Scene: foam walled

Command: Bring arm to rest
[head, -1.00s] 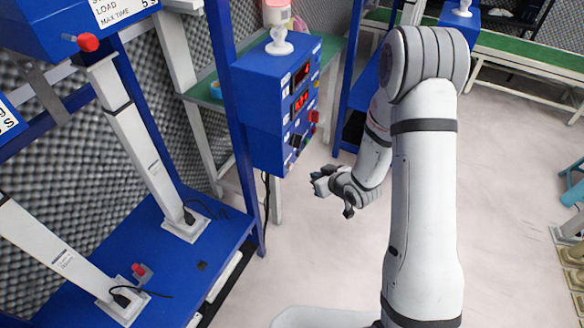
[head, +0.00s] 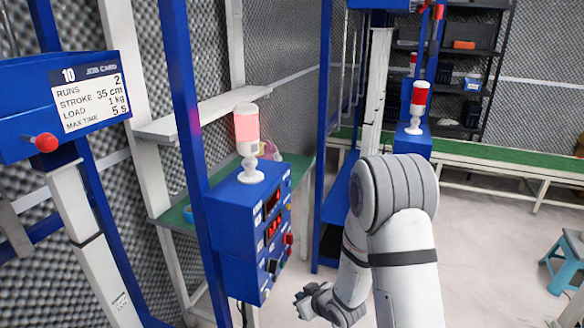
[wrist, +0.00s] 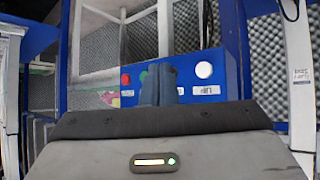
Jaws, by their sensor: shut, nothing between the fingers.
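My arm (head: 405,270) stands at the right of centre in the head view, bent at a grey-banded joint, with its forearm hanging down. My gripper (head: 302,304) is at the lower middle, in front of and below the blue control box (head: 232,225), apart from it. In the wrist view my gripper's dark fingers (wrist: 159,84) are together with nothing held. They point at a blue panel with a red button (wrist: 125,79) and a white button (wrist: 204,69), and cover part of it.
A lamp (head: 247,128) glowing pinkish red tops the control box. A job card (head: 88,90) is on a blue frame at the left. A green-topped bench (head: 500,162) runs along the back. A blue stool (head: 562,262) stands at the right. Floor between is clear.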

